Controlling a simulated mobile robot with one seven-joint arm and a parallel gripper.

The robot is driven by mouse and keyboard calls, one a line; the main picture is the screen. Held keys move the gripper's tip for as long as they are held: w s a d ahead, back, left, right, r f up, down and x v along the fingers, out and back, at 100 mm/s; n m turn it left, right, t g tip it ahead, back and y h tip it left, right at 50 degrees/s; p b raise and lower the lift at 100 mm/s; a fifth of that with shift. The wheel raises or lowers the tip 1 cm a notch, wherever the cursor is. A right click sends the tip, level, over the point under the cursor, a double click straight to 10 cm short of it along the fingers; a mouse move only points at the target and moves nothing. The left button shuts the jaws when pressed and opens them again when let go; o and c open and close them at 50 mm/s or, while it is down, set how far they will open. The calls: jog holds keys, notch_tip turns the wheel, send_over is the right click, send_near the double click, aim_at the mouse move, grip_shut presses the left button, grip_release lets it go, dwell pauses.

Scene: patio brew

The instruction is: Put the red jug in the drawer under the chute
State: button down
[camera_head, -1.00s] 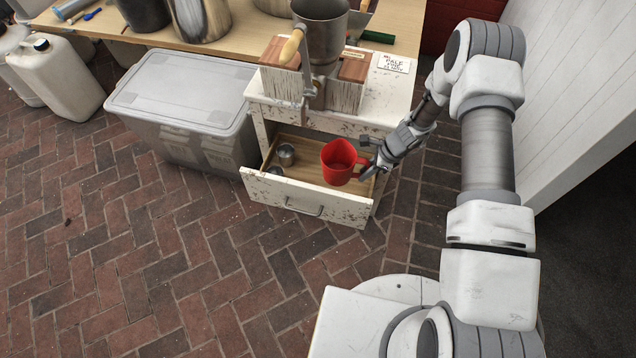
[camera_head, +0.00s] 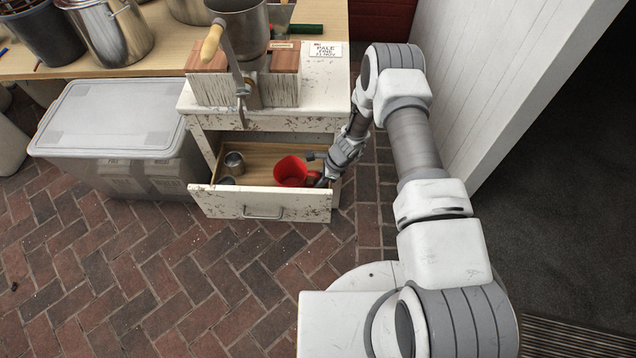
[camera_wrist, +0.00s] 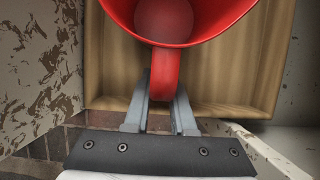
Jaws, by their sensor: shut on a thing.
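The red jug (camera_head: 291,172) is inside the open drawer (camera_head: 264,205), toward its right end. In the wrist view the jug (camera_wrist: 213,38) shows from above with its handle toward me. My gripper (camera_head: 318,171) reaches in over the drawer's right side. In the wrist view its fingers (camera_wrist: 160,100) are shut on the jug's handle. The wooden drawer floor (camera_wrist: 250,80) shows around the jug; whether the jug's base touches it I cannot tell. The drawer is under the mill with its chute (camera_head: 245,88), in a worn white stand.
Two small metal cups (camera_head: 234,162) are at the drawer's left end. A lidded grey plastic bin (camera_head: 115,125) stands left of the stand. A wooden table (camera_head: 160,62) with metal pots is behind. A white wall (camera_head: 490,80) is at the right. Brick floor in front is clear.

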jog(key=shift+f, duration=0.1)
jog(key=c, duration=0.8)
grip_release()
jog(key=shift+o, duration=0.2)
jog(key=s+d+r+n+t+p, duration=0.1)
jog(key=d+r+n, duration=0.15)
jog(key=r, duration=1.25)
jog(key=d+r+n+p, duration=0.15)
jog(key=r+n, duration=0.25)
jog(key=r, duration=1.1)
jog(key=s+d+r+n+t+p, duration=0.1)
jog(key=d+r+n, duration=0.2)
jog(key=r, duration=1.2)
jog(key=s+d+r+n+t+h, duration=0.1)
jog(key=s+d+r+n+h, duration=0.1)
jog(key=s+r, duration=0.6)
jog(key=s+d+r+n+t+h, duration=0.2)
jog(key=s+d+r+n, duration=0.3)
jog(key=s, duration=1)
notch_tip(320, 180, up, 3)
jog(key=shift+d+f+n+h, duration=0.15)
jog(key=shift+n+h, duration=0.15)
jog(key=shift+n, duration=0.65)
